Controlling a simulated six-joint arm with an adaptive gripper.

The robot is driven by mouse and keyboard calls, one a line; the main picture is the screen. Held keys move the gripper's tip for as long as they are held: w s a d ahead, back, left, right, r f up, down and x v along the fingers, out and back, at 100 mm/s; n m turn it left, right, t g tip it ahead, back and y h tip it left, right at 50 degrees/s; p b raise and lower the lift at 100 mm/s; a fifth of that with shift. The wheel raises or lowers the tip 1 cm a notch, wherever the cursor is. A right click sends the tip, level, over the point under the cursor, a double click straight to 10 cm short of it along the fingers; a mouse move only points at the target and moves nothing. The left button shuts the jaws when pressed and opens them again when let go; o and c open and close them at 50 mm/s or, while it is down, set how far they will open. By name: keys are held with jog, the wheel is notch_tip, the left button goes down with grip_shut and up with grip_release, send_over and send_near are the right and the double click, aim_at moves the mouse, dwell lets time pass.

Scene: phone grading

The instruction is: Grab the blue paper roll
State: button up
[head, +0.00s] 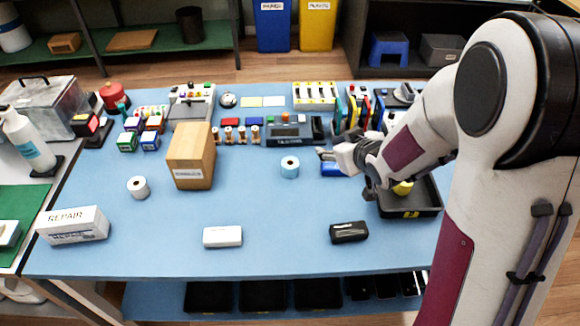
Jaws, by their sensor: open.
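The blue paper roll (289,168) stands upright on the blue table, right of the tan box, with its round end and dark core hole facing up. A white paper roll (138,187) stands further left.
The tan box (191,156) is a tall obstacle left of the blue roll. A black tray (425,212) holds a yellow item under my arm. A white case (222,237) and a black case (349,232) lie in front. Devices crowd the back. The table before the roll is clear.

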aim_at(295, 168)
jog(key=a+f+y, duration=0.1)
jog(key=a+f, duration=0.1)
jog(key=f, duration=0.1)
jog(key=w+a+f+n+y, duration=0.1)
jog(key=a+f, duration=0.1)
jog(key=f, duration=0.1)
jog(key=a+f+y, duration=0.2)
jog(key=a+f, duration=0.1)
jog(key=f, duration=0.1)
jog(key=shift+w, duration=0.35)
jog(key=shift+s+a+f+n+y, duration=0.1)
jog(key=shift+a+f+n+y, duration=0.2)
jog(key=shift+f+y, duration=0.1)
jog(key=shift+x, duration=1.3)
jog(key=shift+f+x, duration=0.2)
jog(key=shift+x, duration=2.3)
